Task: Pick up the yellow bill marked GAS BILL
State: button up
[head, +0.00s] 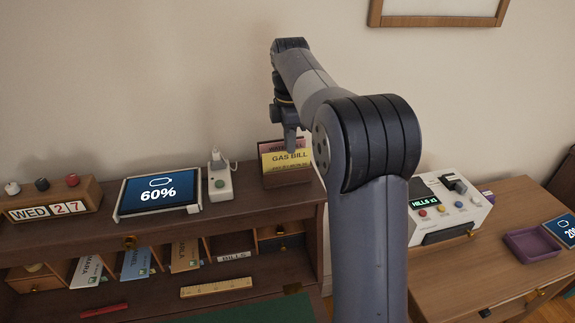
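The yellow bill marked GAS BILL (272,158) stands upright in a dark wooden holder (288,180) on top of the desk, near its right end. A pinkish-red paper (268,146) stands behind it, its top edge showing. My gripper (291,148) points down at the bill's top edge and overlaps it in the head view. I cannot tell whether it touches the bill or whether its fingers are apart. My arm covers the right part of the holder.
A tablet reading 60% (160,193), a white socket box (220,182) and a WED 27 calendar block (50,202) stand left of the holder. A white machine (447,208) and a purple tray (532,244) are on the right table. The wall is close behind.

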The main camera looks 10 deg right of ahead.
aim_at(289, 156)
jog(key=f, duration=0.3)
jog(key=shift+s+a+f+p, duration=0.2)
jog(key=shift+f+p, duration=0.05)
jog(key=shift+p, duration=0.1)
jog(key=shift+d+f, duration=0.1)
jog(key=shift+f, duration=0.45)
jog(key=shift+c, duration=0.5)
grip_shut()
jog(key=shift+r, duration=0.15)
